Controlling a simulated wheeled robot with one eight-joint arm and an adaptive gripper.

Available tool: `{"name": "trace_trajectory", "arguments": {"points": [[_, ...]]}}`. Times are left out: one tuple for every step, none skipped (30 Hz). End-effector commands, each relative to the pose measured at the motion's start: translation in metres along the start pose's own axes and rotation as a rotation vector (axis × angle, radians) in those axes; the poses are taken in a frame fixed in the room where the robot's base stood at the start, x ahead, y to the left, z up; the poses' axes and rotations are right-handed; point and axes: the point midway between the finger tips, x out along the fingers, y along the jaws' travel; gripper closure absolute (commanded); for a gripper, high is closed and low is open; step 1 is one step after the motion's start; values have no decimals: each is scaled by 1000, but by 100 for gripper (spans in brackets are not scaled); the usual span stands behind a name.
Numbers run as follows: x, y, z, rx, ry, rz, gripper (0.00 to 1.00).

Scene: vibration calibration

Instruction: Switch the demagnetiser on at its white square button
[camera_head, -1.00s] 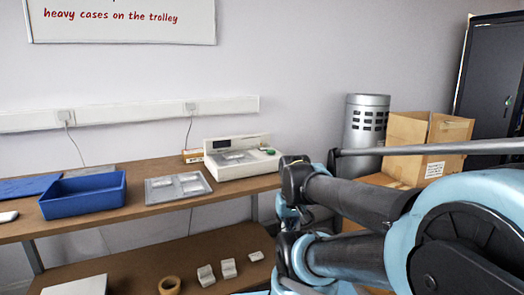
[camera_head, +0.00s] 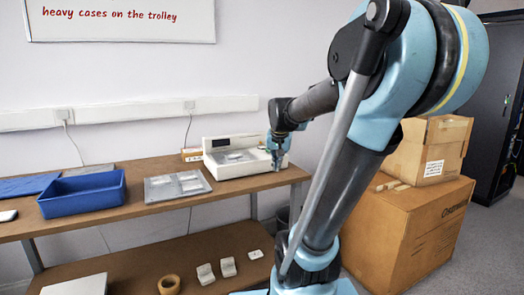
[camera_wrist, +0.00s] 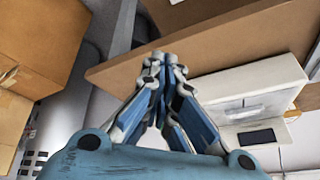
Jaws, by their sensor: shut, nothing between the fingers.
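The demagnetiser, which I take to be the white bench unit (camera_head: 215,172) with a dark display, stands at the right end of the wooden table. It also shows at the right of the wrist view (camera_wrist: 290,72). My gripper (camera_head: 278,167) is shut and empty at the unit's right front corner, with its fingers pointing down. In the wrist view my gripper's fingertips (camera_wrist: 158,58) are together beside the unit, over the table-edge area. I cannot tell whether they touch anything. I cannot make out the white square button; my gripper covers the unit's right end in the head view.
On the table (camera_head: 150,205) are a grey compartment tray (camera_head: 160,190) and a blue bin (camera_head: 70,205). The lower shelf holds a tape roll (camera_head: 169,285) and small white pieces. Cardboard boxes (camera_head: 405,235) stand right of my arm.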

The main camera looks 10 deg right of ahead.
Motion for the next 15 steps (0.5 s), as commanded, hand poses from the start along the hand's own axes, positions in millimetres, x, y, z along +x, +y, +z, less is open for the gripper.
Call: {"name": "trace_trajectory", "arguments": {"points": [[0,-9,-23,28,20,-5,100],[1,-14,-36,48,31,-8,100],[2,-20,-53,74,49,-14,100],[2,-25,-65,94,60,-18,100],[3,-30,-78,112,73,-23,100],[5,-36,-95,138,88,-29,100],[6,-41,-107,158,100,-34,100],[8,-46,-120,177,113,-40,100],[10,-53,-136,202,128,-47,100],[12,-58,-149,221,140,-53,100],[14,-62,-161,241,151,-59,100],[18,-69,-177,266,167,-68,100],[20,-74,-189,284,177,-74,100],[23,-79,-201,304,189,-82,100],[27,-85,-217,329,203,-92,100]]}}
